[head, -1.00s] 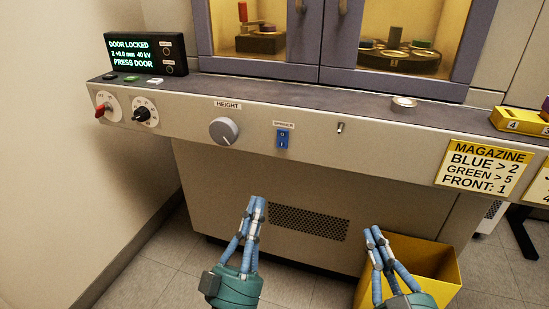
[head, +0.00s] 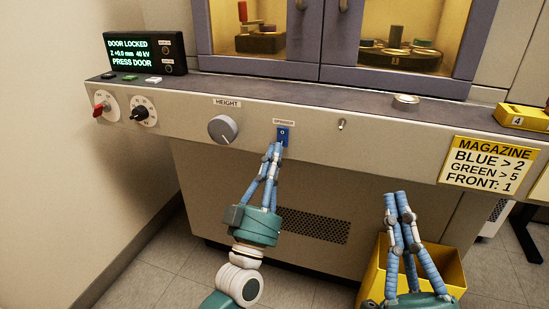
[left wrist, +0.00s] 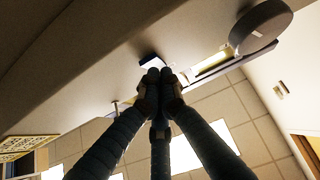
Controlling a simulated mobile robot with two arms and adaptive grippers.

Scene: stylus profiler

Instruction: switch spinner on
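The blue spinner switch (head: 283,132) sits on the front panel under a small white label. Its upper part shows in the head view, and its lower part is hidden by my left fingertips. My left gripper (head: 273,149) is shut and empty, its tips at the lower left of the switch. In the left wrist view the tips (left wrist: 158,76) are together, close to a small bright part on the panel. I cannot tell whether they touch the switch. My right gripper (head: 396,197) looks shut and empty, low in front of the cabinet, away from the switch.
The grey height knob (head: 223,129) is just left of the switch. A small toggle (head: 342,124) is to its right. A display (head: 145,54) reads DOOR LOCKED. A yellow bin (head: 447,268) stands on the floor behind my right gripper.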

